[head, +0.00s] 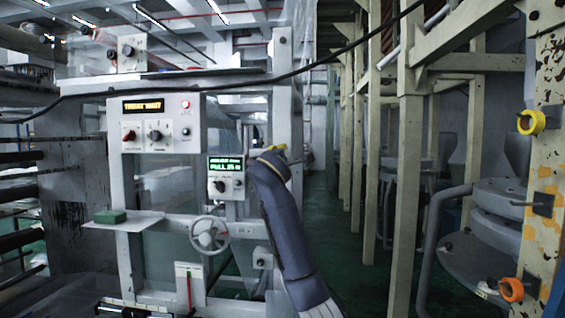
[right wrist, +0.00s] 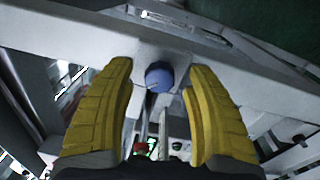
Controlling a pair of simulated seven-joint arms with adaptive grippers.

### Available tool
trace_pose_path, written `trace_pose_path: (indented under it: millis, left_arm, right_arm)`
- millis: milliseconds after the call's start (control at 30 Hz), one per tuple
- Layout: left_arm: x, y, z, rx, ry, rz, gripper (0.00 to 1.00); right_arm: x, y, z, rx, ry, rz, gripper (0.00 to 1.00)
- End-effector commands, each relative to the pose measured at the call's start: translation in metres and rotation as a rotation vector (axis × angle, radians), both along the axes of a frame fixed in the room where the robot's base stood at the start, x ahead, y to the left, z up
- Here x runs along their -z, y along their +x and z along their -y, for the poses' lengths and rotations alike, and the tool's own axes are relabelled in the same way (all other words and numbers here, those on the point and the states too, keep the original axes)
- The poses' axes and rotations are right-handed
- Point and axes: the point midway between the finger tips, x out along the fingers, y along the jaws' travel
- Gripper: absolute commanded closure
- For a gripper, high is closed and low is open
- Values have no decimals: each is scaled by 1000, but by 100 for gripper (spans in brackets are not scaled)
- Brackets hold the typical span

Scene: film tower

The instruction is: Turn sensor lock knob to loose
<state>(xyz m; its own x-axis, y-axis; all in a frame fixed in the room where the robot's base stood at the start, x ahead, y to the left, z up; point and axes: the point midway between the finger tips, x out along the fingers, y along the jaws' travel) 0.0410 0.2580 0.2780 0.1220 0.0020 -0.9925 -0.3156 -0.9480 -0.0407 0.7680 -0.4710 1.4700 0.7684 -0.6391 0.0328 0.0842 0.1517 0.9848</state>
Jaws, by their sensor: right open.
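A round blue-grey knob (right wrist: 159,77) with a thin light mark on its face is on a light grey beam (right wrist: 215,55) in the right wrist view. It shows between the two yellow fingers of my right gripper (right wrist: 165,80), which are open with a gap on each side of it. I cannot tell how far the fingertips are from it, and no label is readable there. In the head view my right gripper (head: 272,151) is beside the small display box (head: 226,177) and in front of the machine's upright. I cannot identify the blue-grey knob there. My left gripper is not in view.
A control panel (head: 158,143) with an orange display and a handwheel (head: 209,235) are on the machine at left. A green block (head: 110,216) lies on a small shelf. Beige posts and a round grey machine (head: 490,240) stand at right. The green-floored aisle between is open.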

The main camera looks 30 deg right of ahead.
Motion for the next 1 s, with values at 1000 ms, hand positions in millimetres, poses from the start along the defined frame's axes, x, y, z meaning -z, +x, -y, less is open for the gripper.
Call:
trace_pose_path:
  millis: [1000]
  left_arm:
    - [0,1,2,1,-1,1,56]
  right_arm:
    - [4,-81,-66,1,0,-1,46]
